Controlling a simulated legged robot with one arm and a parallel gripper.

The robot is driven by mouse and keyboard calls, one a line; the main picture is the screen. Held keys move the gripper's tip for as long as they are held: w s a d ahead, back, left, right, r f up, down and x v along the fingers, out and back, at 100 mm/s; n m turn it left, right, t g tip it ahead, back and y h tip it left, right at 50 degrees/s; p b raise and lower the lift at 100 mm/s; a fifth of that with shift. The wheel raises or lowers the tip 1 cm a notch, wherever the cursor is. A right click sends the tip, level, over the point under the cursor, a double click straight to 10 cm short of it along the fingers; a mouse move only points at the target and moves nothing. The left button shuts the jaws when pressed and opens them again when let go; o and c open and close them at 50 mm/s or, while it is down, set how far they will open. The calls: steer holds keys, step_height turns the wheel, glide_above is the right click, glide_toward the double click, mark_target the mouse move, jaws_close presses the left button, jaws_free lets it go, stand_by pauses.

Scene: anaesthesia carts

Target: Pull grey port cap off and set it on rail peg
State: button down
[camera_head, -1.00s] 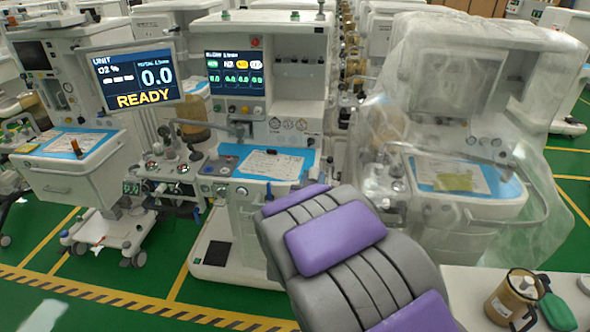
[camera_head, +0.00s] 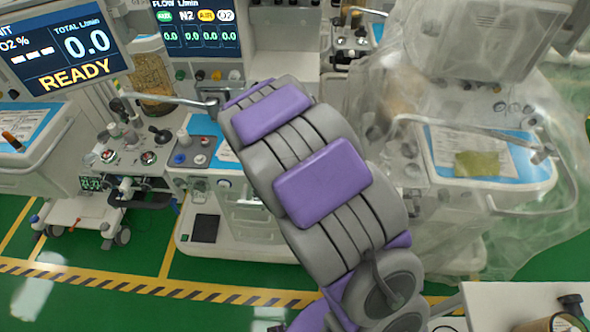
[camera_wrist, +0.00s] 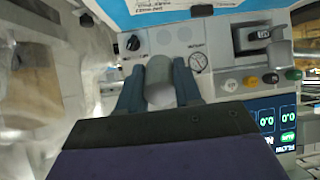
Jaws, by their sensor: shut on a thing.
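My gripper (camera_wrist: 158,84) is in the wrist view, with one dark blue-grey finger on each side of a grey rounded cap (camera_wrist: 160,84). The fingers are shut on the cap. It lies in front of the pale machine panel, and I cannot tell whether it is on a port or clear of it. In the head view my purple and grey arm reaches up and left over the middle machine and hides the gripper and cap. I cannot single out the rail peg in either view.
The middle machine's display (camera_head: 196,28) is above a row of coloured knobs (camera_head: 217,76). A screen reading READY (camera_head: 63,45) stands at left. A plastic-draped machine (camera_head: 480,150) is close on the right. A white table (camera_head: 510,300) is at lower right.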

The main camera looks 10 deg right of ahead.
steer(key=s+f+g+y+p, duration=0.1)
steer(key=s+f+g+p, duration=0.1)
steer(key=s+g, duration=0.1)
steer(key=s+d+f+g+y+p, duration=0.1)
steer(key=s+f+g+p, duration=0.1)
steer(key=s+f+g, duration=0.1)
steer(key=s+d+f+g+p, duration=0.1)
steer(key=s+f+g+p, duration=0.1)
steer(key=s, duration=0.4)
steer(key=shift+d+f+m+g+y, duration=0.1)
steer(key=shift+f+m+g+y, duration=0.15)
steer(key=shift+g, duration=0.45)
steer(key=shift+f+m+g+y, duration=0.15)
steer(key=shift+f+g, duration=0.15)
steer(key=shift+g, duration=0.4)
steer(key=shift+p, duration=0.3)
steer(key=shift+w+f+b, duration=0.1)
steer(key=shift+f+b, duration=0.35)
steer(key=shift+f, duration=2.45)
steer(key=shift+f, duration=0.95)
steer(key=c, duration=0.7)
jaws_free()
